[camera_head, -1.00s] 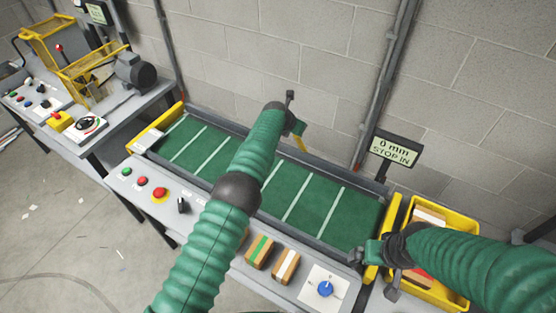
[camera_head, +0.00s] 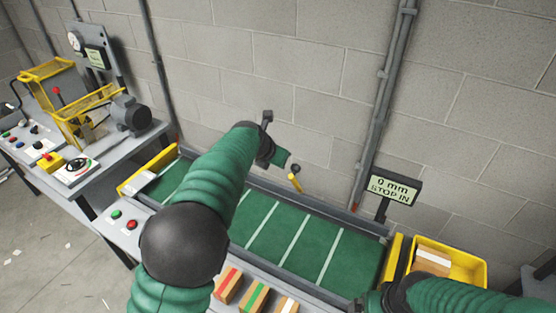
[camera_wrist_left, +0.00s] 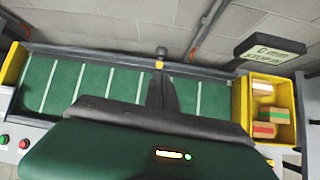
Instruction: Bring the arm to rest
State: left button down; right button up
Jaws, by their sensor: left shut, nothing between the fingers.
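My left arm, in green sleeving with a dark joint, reaches over the green conveyor belt (camera_head: 285,235) in the head view. Its gripper (camera_head: 283,155) is above the belt's far side, in front of the grey wall. In the left wrist view the gripper (camera_wrist_left: 162,88) is shut and empty, and the belt (camera_wrist_left: 85,85) lies beyond it. A small yellow lever with a dark knob (camera_head: 295,178) shows close to the gripper at the belt's far edge; I cannot tell whether they touch. My right arm comes in at the bottom right; its gripper is mostly cut off by the frame edge.
A yellow bin (camera_head: 478,268) with blocks stands at the belt's right end, by a "0 mm STOP IN" sign (camera_head: 394,187). Striped blocks (camera_head: 254,293) lie on the front ledge near green and red buttons (camera_head: 131,225). Another bench with yellow guards (camera_head: 85,118) stands left.

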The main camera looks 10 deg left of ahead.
pick_arm(q)
jog(key=shift+d, duration=0.1)
jog(key=s+a+f+m+g+y+b, duration=0.1)
jog(key=s+a+f+m, duration=0.3)
jog(key=s+m, duration=0.6)
jog(key=s+a+f+m+g+b, duration=0.1)
jog(key=s+a+f+m, duration=0.3)
jog(key=s+m, duration=0.6)
jog(key=s+a+f+m+g+y, duration=0.1)
jog(key=s+a+f+m+g, duration=0.2)
jog(key=s+f+m, duration=0.4)
jog(key=s+a+m, duration=0.1)
jog(key=s+m, duration=0.2)
jog(key=s, duration=0.5)
jog(key=shift+s+a+f+m+y+b, duration=0.25)
jog(key=shift+s+a+m+y+b, duration=0.05)
jog(key=shift+s+m+b, duration=0.1)
jog(key=shift+w, duration=0.1)
